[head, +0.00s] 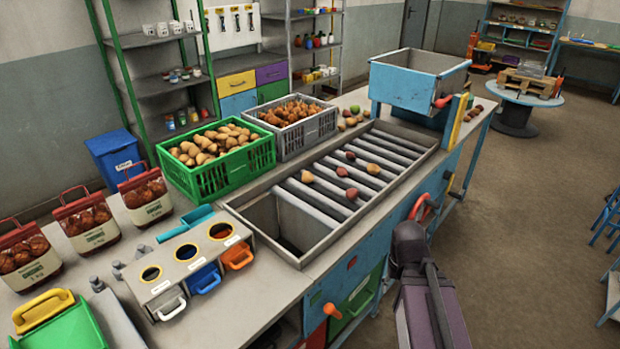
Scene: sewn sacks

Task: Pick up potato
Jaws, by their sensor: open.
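Several loose potatoes lie apart on the grey roller conveyor (322,199). They include a yellowish potato (307,176), a tan potato (373,169), a red potato (352,194) and another red potato (351,156). More tan potatoes (205,143) fill a green crate (235,168) left of the rollers. Which potato is meant cannot be told. A dark part of my arm (430,305) shows at the lower right, beside the bench. My gripper is not in view.
A grey crate (312,133) holds brown produce behind the rollers. A blue hopper (408,88) stands at the far end. An open chute (275,225) lies at the near end. Filled sacks (90,222) stand at left.

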